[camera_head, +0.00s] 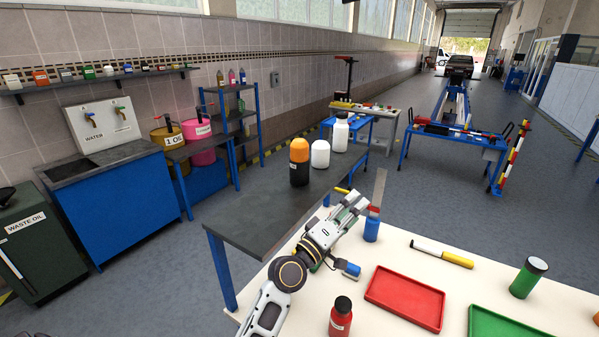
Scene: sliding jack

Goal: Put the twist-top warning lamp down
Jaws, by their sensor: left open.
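An orange-domed, black-bodied cylinder (299,162), which looks like the warning lamp, stands upright on the dark grey bench (262,215). My left gripper (352,203) is open near the bench's right edge, by the cream table's back edge. It is apart from the lamp, to its lower right in the head view. Nothing shows held between its fingers. My left arm hides part of the cream table. My right gripper is not in view.
A white rounded container (320,154) and a white bottle (341,134) stand right of the lamp. The cream table (400,262) holds a red tray (405,297), a red bottle (340,317) and a green cylinder (528,278). The bench's front part is clear.

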